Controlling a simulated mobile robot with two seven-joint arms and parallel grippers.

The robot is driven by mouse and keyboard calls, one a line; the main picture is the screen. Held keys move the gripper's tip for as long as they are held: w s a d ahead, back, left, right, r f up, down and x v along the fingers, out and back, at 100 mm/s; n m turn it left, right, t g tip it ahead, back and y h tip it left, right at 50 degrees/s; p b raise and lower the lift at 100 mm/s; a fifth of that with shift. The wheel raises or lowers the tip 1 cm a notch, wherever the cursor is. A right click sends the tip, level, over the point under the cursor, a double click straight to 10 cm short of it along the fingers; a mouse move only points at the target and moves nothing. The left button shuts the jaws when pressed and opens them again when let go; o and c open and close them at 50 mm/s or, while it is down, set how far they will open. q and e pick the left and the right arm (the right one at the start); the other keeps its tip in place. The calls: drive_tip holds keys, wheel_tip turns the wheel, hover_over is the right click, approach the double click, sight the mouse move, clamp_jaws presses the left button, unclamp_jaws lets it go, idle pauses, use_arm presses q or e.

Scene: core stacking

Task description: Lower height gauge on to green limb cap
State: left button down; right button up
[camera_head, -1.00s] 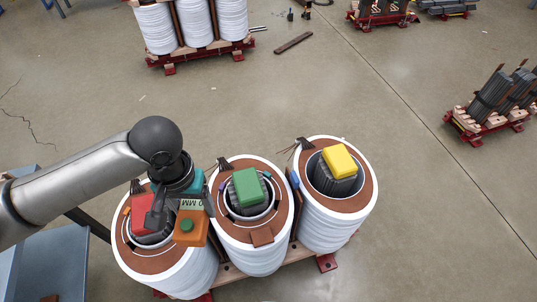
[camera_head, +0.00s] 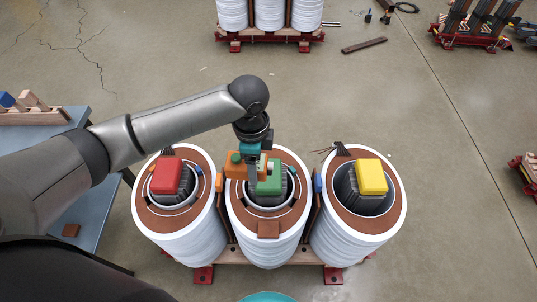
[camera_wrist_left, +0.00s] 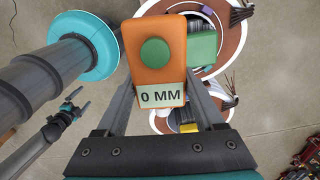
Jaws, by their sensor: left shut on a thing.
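The orange height gauge (camera_head: 235,165) has a green button and a display that reads "0 MM" in the left wrist view (camera_wrist_left: 157,60). My left gripper (camera_head: 258,166) is shut on it. It is at the green limb cap (camera_head: 269,181), over the cap's left and far side in the head view; I cannot tell if they touch. The green cap sits on the middle coil's core and shows behind the gauge in the wrist view (camera_wrist_left: 202,46). My right gripper (camera_wrist_left: 72,108) is small in the wrist view, its fingers apart, away from the coils.
The left coil has a red cap (camera_head: 166,176) and the right coil a yellow cap (camera_head: 371,176). A blue table (camera_head: 92,205) stands at the left. Another coil set (camera_head: 269,15) stands at the back.

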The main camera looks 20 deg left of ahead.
use_arm(q)
drive_tip(key=m, duration=0.1)
drive_tip(key=w+f+m, duration=0.1)
drive_tip(key=m, duration=0.1)
drive_tip(key=w+m, duration=0.1)
drive_tip(key=m, duration=0.1)
drive_tip(key=shift+w+d+f, duration=0.15)
drive_tip(key=shift+d, duration=0.1)
drive_tip(key=w+m, duration=0.1)
drive_tip(key=m, duration=0.2)
drive_tip(key=w+f+m+b, duration=0.1)
drive_tip(key=m, duration=0.2)
drive_tip(key=w+f+m, duration=0.1)
drive_tip(key=m, duration=0.2)
drive_tip(key=shift+w+d+f, duration=0.15)
drive_tip(key=shift+d, duration=0.2)
drive_tip(key=m, duration=0.3)
drive_tip(key=shift+w+d+f+b, duration=0.1)
drive_tip(key=shift+w+f+b, duration=0.2)
drive_tip(key=shift+w+f, duration=0.1)
use_arm(e)
drive_tip(key=shift+d+f, duration=0.2)
drive_tip(key=shift+f, duration=0.25)
drive_tip(key=shift+d+f, duration=0.2)
drive_tip(key=shift+f, duration=0.25)
use_arm(q)
drive_tip(key=shift+r, duration=0.1)
use_arm(e)
drive_tip(key=shift+r, duration=0.1)
